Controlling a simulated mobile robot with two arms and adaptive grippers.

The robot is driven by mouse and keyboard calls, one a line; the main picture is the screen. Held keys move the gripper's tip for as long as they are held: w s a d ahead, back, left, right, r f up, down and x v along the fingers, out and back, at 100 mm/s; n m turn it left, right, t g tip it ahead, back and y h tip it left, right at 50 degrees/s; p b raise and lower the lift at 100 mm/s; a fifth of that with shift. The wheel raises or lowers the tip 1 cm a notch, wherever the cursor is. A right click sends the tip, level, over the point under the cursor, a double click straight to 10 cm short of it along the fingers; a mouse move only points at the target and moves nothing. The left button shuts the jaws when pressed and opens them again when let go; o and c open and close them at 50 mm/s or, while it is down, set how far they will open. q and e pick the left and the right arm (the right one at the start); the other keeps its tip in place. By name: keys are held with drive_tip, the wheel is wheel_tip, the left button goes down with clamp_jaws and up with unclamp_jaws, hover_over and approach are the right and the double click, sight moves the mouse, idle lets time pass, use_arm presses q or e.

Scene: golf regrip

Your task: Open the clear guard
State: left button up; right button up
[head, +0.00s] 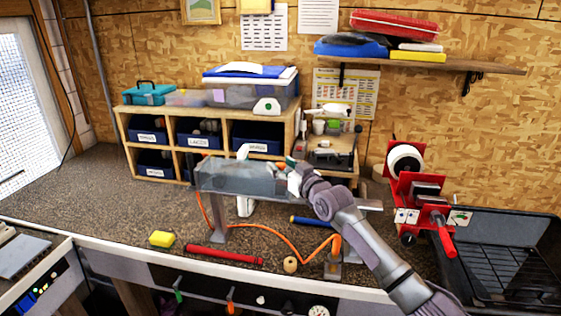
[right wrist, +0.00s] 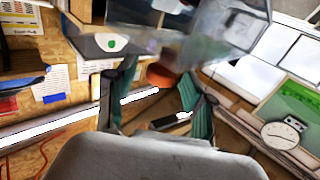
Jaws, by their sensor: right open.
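The clear guard (head: 235,178) is a see-through, box-like cover over the bench fixture in the middle of the worktop. It looks lowered in the head view. My right gripper (head: 291,172) is at the guard's right end. In the right wrist view the guard (right wrist: 225,25) fills the upper part, blurred. The green fingers of my right gripper (right wrist: 158,74) are apart there, with a reddish-brown round piece (right wrist: 162,75) showing between them. I cannot tell whether the fingers touch it. My left gripper is not in view.
A red machine (head: 419,190) and a black tray (head: 510,235) stand at right. Cubbies (head: 205,132) stand behind. The worktop's left side is clear.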

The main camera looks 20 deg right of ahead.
drive_tip(key=shift+w+a, duration=0.1)
drive_tip(key=shift+w, duration=0.4)
clamp_jaws()
